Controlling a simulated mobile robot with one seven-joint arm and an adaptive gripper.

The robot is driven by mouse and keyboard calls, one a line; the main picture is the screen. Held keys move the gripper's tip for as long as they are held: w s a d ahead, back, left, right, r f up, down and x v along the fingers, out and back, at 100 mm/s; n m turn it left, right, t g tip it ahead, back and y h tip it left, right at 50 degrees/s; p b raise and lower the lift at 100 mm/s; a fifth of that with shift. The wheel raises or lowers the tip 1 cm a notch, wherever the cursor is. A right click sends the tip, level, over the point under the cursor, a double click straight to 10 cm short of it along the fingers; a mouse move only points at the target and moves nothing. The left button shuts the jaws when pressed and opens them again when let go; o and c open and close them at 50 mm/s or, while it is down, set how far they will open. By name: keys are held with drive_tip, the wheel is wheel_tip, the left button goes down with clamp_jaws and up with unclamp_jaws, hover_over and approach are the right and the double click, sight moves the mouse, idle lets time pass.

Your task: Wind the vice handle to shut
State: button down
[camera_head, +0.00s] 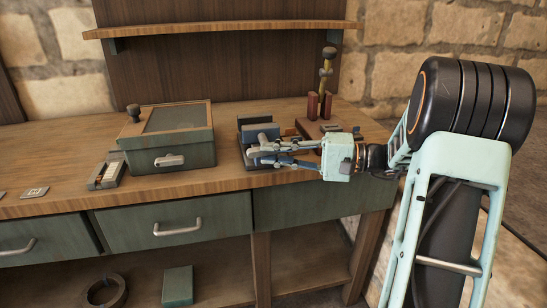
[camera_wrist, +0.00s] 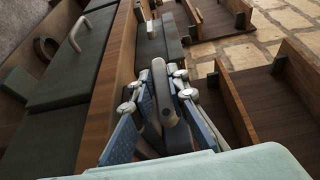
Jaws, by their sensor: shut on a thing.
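The vice (camera_head: 256,131) is a small blue-grey block on a dark base near the bench's front edge, partly hidden by my gripper. My gripper (camera_head: 263,152) reaches in from the right, its fingers pointing left at the front of the vice. In the wrist view my gripper (camera_wrist: 164,80) is shut on the vice handle (camera_wrist: 169,112), a dark grey bar with rounded ends lying between the two blue fingers. The gap between the vice jaws is too small to make out.
A green box (camera_head: 172,156) with a framed lid stands left of the vice on the wooden bench (camera_head: 60,186). A small device (camera_head: 106,171) lies further left. A red stand with a brass-coloured upright tool (camera_head: 326,85) is behind my gripper. A shelf (camera_head: 220,30) hangs above.

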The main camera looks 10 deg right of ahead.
drive_tip(key=shift+s+f+y, duration=0.15)
drive_tip(key=shift+y, duration=0.15)
drive_tip(key=c, duration=1.9)
unclamp_jaws()
drive_tip(key=v, duration=1.2)
